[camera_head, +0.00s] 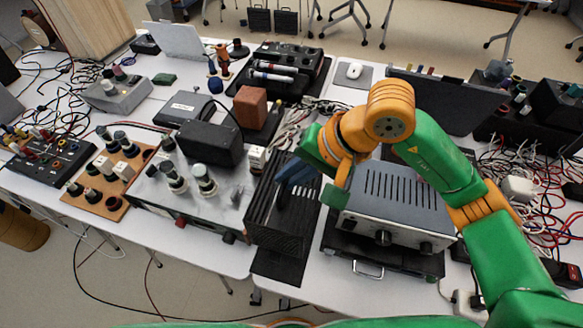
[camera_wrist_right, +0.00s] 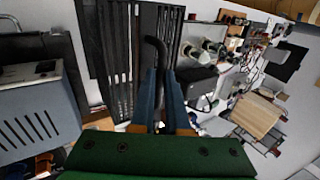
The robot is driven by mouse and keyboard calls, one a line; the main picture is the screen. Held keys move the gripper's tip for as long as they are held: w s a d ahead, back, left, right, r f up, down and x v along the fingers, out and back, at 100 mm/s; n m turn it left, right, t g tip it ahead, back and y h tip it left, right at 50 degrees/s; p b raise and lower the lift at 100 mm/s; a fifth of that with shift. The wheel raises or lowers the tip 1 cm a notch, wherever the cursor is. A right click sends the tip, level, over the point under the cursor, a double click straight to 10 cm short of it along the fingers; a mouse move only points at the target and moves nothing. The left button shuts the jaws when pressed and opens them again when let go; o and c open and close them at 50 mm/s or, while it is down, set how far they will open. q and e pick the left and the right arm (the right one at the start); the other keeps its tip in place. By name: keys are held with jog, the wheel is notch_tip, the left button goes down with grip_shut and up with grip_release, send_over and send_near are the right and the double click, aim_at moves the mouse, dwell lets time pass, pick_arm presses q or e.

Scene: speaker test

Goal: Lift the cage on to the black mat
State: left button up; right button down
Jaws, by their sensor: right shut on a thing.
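The cage (camera_head: 263,215) is a black slotted box left of the grey device in the head view. In the right wrist view the cage (camera_wrist_right: 112,60) fills the upper left with its long slots. My right gripper (camera_head: 292,178) has its blue fingers shut on the cage's black bent handle (camera_wrist_right: 156,48), at the cage's upper right side. The black mat (camera_head: 277,270) shows as a dark strip below and in front of the cage at the table's front edge. The cage hides the rest of it. I cannot tell whether the cage touches the mat. My left gripper is out of view.
A grey vented device (camera_head: 385,200) stands close on the right on a black case. An amplifier with tubes (camera_head: 190,190) stands close on the left. A black box (camera_head: 210,143) and loose cables (camera_head: 300,125) lie behind. The table is crowded.

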aim_at(296, 189)
jog(key=f+b, duration=0.1)
jog(key=f, duration=0.1)
jog(key=f+b, duration=0.1)
jog(key=f, duration=0.1)
jog(key=f+b, duration=0.1)
jog(key=f, duration=0.1)
jog(key=shift+w+f, duration=0.2)
jog(key=shift+w, duration=0.15)
notch_tip(296, 189, down, 6)
jog(key=b, duration=0.7)
jog(key=shift+b, duration=0.4)
jog(key=shift+f, duration=0.1)
jog(key=shift+a+b, duration=0.1)
jog(key=shift+b, duration=0.25)
jog(key=shift+f+b, duration=0.3)
jog(key=shift+b, duration=0.15)
